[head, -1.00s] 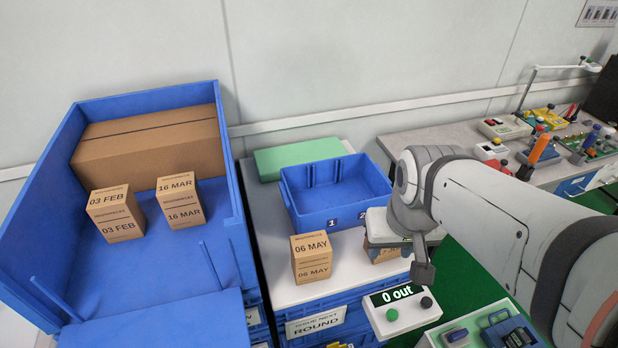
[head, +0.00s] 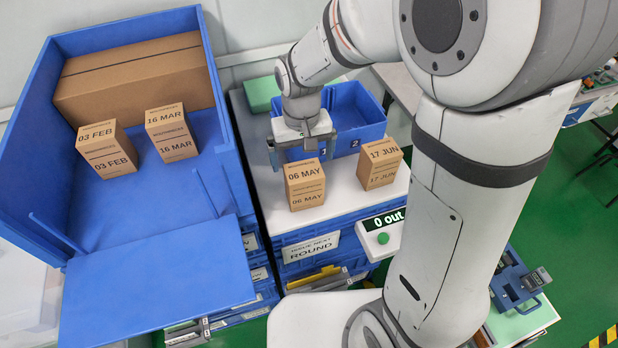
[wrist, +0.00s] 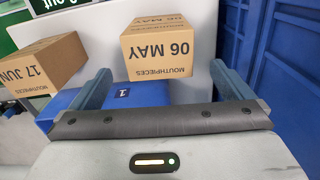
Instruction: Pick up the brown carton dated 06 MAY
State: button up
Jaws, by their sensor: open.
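The brown carton dated 06 MAY (head: 304,184) stands upright on the white top of the cabinet, in front of the blue two-compartment tray. In the wrist view the same carton (wrist: 158,48) shows ahead of the jaws, roughly between the fingertips, with its 06 MAY print upside down. My gripper (head: 302,150) is open and empty, above and just behind the carton. Its two fingers also show in the wrist view (wrist: 160,85). I see no contact between the fingers and the carton.
A carton dated 17 JUN (head: 380,164) stands just right of it. The blue tray (head: 360,125) is behind. Cartons dated 03 FEB (head: 106,150) and 16 MAR (head: 171,133) stand in the large blue bin (head: 130,210) at left. A counter reading 0 out (head: 383,233) is in front.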

aim_at(303, 169)
notch_tip(303, 169, down, 6)
jog(key=shift+d+r, duration=0.1)
jog(key=shift+r, duration=0.1)
jog(key=c, duration=1.4)
